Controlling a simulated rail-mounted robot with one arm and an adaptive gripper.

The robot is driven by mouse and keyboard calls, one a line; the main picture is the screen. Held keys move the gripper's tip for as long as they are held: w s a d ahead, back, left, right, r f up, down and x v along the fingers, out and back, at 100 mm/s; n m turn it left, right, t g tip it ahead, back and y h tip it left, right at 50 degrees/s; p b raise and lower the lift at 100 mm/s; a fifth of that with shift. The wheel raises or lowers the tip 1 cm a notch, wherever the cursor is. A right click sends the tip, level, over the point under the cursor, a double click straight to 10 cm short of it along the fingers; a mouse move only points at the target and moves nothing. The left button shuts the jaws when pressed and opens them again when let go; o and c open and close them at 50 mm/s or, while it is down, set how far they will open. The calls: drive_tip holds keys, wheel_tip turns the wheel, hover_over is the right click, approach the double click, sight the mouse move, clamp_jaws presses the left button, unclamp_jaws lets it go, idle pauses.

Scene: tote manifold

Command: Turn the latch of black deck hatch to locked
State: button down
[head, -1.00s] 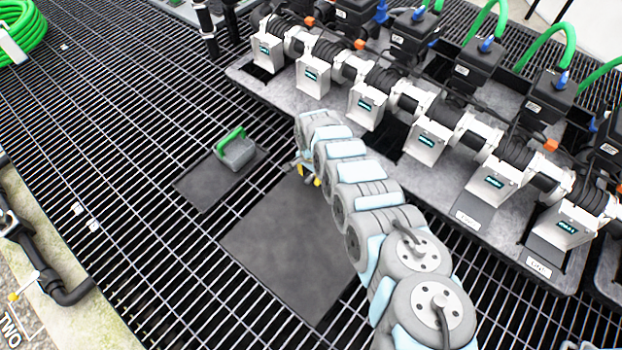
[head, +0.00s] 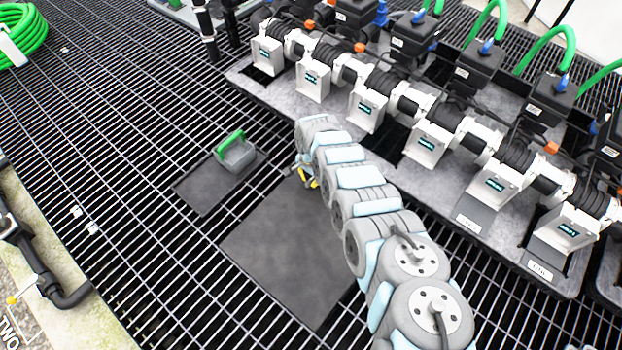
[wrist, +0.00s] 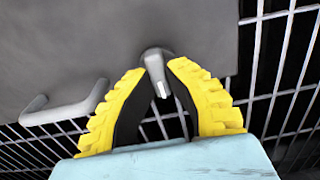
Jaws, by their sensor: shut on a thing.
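The black deck hatch (head: 280,255) is a flat dark panel set in the grating, and its plain surface fills the upper part of the wrist view (wrist: 75,45). Its latch (wrist: 157,72) is a small grey knob with a short lever near the panel's edge, pointing down in the wrist view. My gripper (wrist: 155,75) has its yellow-and-black fingers on both sides of the latch and is shut on it. In the head view my gripper (head: 305,178) is at the hatch's far corner, partly hidden by my arm, and the latch is hidden.
A grey bent handle (wrist: 65,108) stands on the hatch, left of my gripper. A grey box with a green handle (head: 237,153) sits on a smaller dark plate (head: 200,190). A row of white-bracketed valves (head: 435,145) runs along the right. Open grating lies to the left.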

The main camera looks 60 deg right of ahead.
drive_tip(key=shift+a+n+p, duration=0.1)
drive_tip(key=shift+n+p, duration=0.2)
drive_tip(key=shift+p, duration=0.05)
drive_tip(key=shift+w+n+p, duration=0.1)
drive_tip(key=shift+n+p, duration=0.6)
drive_tip(key=shift+n, duration=0.6)
drive_tip(key=n, duration=0.4)
drive_tip(key=shift+f+n, duration=0.1)
drive_tip(key=shift+n, duration=0.3)
drive_tip(key=n, duration=0.5)
drive_tip(key=shift+w, duration=0.1)
drive_tip(key=n, duration=0.4)
drive_tip(key=shift+a+n+b, duration=0.1)
drive_tip(key=shift+n+b, duration=0.2)
drive_tip(key=shift+b, duration=0.05)
